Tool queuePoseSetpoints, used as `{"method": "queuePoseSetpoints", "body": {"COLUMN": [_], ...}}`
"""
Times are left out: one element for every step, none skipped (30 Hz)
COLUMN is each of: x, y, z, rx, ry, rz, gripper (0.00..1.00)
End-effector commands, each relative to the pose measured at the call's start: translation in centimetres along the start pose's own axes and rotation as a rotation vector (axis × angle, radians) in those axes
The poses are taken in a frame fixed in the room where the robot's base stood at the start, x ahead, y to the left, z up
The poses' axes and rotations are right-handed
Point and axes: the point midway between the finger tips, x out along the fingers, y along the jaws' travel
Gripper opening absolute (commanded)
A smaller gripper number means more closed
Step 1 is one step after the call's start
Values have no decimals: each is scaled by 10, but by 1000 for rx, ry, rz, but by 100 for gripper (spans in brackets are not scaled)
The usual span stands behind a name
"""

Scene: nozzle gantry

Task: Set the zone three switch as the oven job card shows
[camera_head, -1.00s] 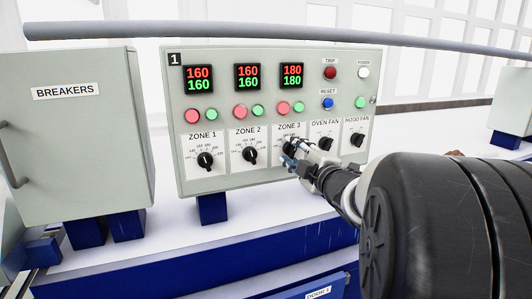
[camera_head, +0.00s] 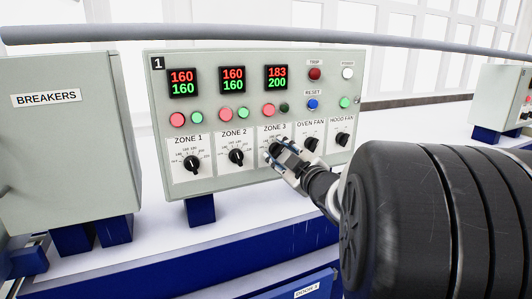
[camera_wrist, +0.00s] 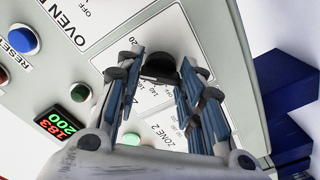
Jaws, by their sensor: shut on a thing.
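The zone three switch is a black rotary knob (camera_wrist: 160,65) on a white scale plate; in the head view my gripper (camera_head: 278,150) covers much of it. In the wrist view the two blue-padded fingers of my gripper (camera_wrist: 162,72) stand on either side of the knob, shut on it. The knob's pointer is hidden. The zone three display (camera_head: 277,77) reads red 183 over green 200, and also shows in the wrist view (camera_wrist: 57,123). Below it the red lamp (camera_head: 269,108) is lit and the green lamp (camera_head: 284,107) is dark. No oven job card is in view.
The zone 1 knob (camera_head: 191,164) and zone 2 knob (camera_head: 236,157) are to the left, their displays at 160 over 160. The oven fan knob (camera_head: 311,145) is close on the right. A breakers cabinet (camera_head: 60,150) stands left; a grey rail (camera_head: 230,37) runs above.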

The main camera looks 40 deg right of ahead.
Motion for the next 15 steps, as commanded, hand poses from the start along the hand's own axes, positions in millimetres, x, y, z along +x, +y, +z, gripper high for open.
{"method": "queuePoseSetpoints", "body": {"x": [0, 0, 0, 0, 0, 0, 0, 0, 0, 0, 0, 0, 0, 0, 0], "y": [0, 0, 0, 0, 0, 0, 0, 0, 0, 0, 0, 0, 0, 0, 0], "z": [-1, -1, -1, -1, -1, -1, -1, -1, -1, -1, -1, -1, -1, -1, -1], "rx": [6, 9, 11, 13, 13, 14, 14, 14, 13, 13, 13, 13, 13, 13, 12], "ry": [1, 1, 1, 2, 2, 2, 2, 2, 2, 2, 2, 2, 2, 2, 2], "rz": [1, 1, 1, 1, 1, 1, 1, 1, 1, 1, 1, 1, 1, 1, 1], "gripper": [11, 11, 11, 11, 11, 11, 11, 11, 11, 11, 11, 11, 11, 36, 39]}}
